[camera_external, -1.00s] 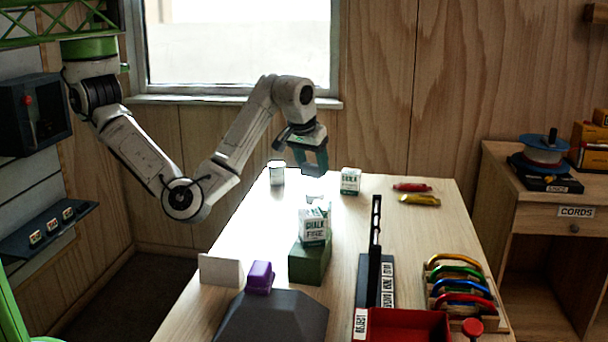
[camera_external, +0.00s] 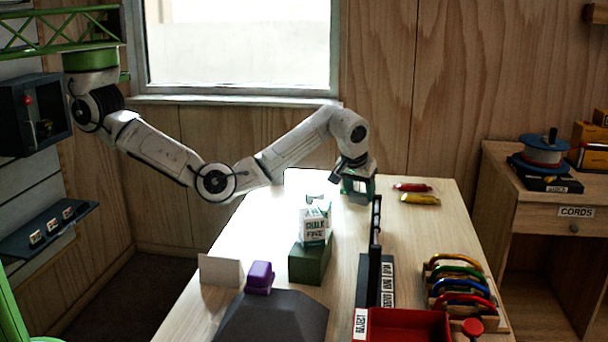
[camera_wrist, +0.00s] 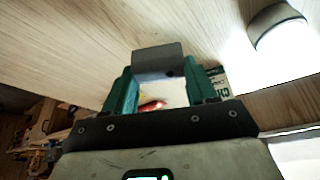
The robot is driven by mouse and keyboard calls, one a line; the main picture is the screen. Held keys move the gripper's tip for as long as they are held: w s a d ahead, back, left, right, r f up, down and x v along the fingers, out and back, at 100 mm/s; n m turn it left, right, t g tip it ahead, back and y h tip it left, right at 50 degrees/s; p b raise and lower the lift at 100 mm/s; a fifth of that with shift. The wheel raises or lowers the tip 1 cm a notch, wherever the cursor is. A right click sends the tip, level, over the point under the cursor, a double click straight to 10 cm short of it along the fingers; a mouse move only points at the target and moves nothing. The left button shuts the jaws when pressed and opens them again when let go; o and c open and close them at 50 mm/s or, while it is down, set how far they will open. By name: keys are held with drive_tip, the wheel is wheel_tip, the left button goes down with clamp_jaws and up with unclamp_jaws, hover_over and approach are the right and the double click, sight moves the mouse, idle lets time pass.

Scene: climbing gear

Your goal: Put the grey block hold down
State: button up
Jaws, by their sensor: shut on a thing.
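The grey block hold (camera_wrist: 158,60) is a small grey block between the tips of my gripper's green fingers (camera_wrist: 160,78) in the wrist view. My gripper is shut on it. In the external view my gripper (camera_external: 357,188) points down over the far part of the wooden table (camera_external: 420,245). The hold is too small or hidden to make out there. I cannot tell whether it touches the table.
A chalk box (camera_wrist: 218,80) shows just beyond one finger, with a pale cup (camera_wrist: 278,30) farther off. Red (camera_external: 412,187) and yellow (camera_external: 420,199) items lie right of my gripper. A chalk box (camera_external: 313,227) on a green block (camera_external: 310,263) stands nearer the camera.

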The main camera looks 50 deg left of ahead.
sight(361, 195)
drive_tip(key=shift+w+d+f, duration=0.1)
drive_tip(key=shift+w+f, duration=0.15)
drive_tip(key=shift+f, duration=1.55)
drive_tip(key=shift+f, duration=0.1)
drive_tip(key=o, duration=1.1)
drive_tip(key=shift+c, duration=0.2)
drive_tip(key=v, duration=1.2)
